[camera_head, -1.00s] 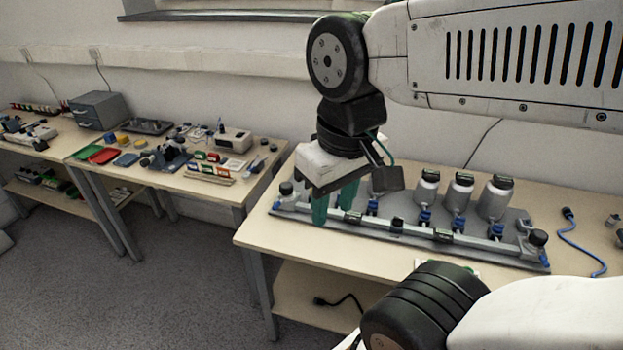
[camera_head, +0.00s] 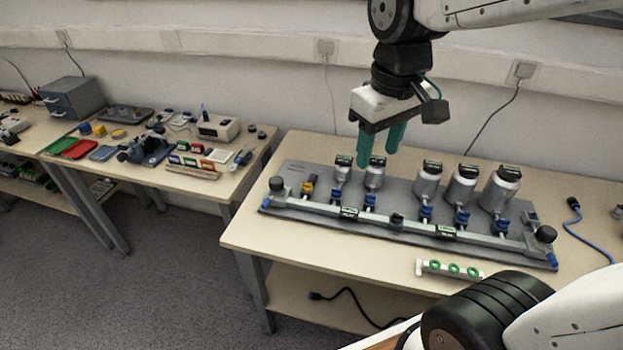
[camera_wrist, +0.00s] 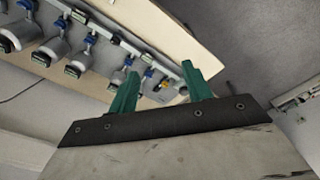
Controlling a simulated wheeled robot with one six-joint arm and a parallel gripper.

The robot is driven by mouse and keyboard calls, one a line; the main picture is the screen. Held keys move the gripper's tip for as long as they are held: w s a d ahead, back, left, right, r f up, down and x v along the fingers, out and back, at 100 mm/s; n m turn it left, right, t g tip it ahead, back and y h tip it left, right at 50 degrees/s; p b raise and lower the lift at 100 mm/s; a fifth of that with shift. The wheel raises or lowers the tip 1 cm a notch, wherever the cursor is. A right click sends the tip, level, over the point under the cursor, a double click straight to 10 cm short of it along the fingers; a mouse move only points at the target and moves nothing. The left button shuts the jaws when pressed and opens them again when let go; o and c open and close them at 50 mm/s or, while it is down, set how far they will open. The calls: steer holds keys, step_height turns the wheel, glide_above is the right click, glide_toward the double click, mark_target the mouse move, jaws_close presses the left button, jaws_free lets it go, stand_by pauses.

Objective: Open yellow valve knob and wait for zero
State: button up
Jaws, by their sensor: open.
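The yellow valve knob (camera_head: 307,188) sits near the left end of the grey manifold plate (camera_head: 290,176), beside a black round cap (camera_head: 276,184). It is small and also shows in the wrist view (camera_wrist: 164,83), between and just beyond my fingers. My gripper (camera_head: 379,160) is open and empty, with two green fingers pointing down. It hangs above the manifold, to the right of and higher than the yellow knob. In the wrist view the fingertips (camera_wrist: 160,75) are apart with nothing between them. No readable value shows on the small dark displays.
Several silver canisters (camera_head: 428,180) with blue valves (camera_head: 425,213) stand along the manifold. A white strip with green rings (camera_head: 453,268) lies in front. A blue cable (camera_head: 580,235) lies at right. A second table (camera_head: 235,180) with trays and tools stands at left.

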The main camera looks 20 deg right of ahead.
steer(key=w+f+n, duration=0.3)
steer(key=w+f, duration=0.1)
steer(key=w, duration=0.7)
steer(key=n+g, duration=0.1)
steer(key=n, duration=0.4)
glide_above(307, 186)
step_height(307, 186, down, 17)
steer(key=shift+d+f, duration=0.1)
steer(key=f, duration=0.7)
steer(key=shift+w+f, duration=0.25)
steer(key=shift+f, duration=0.5)
steer(key=c, duration=1)
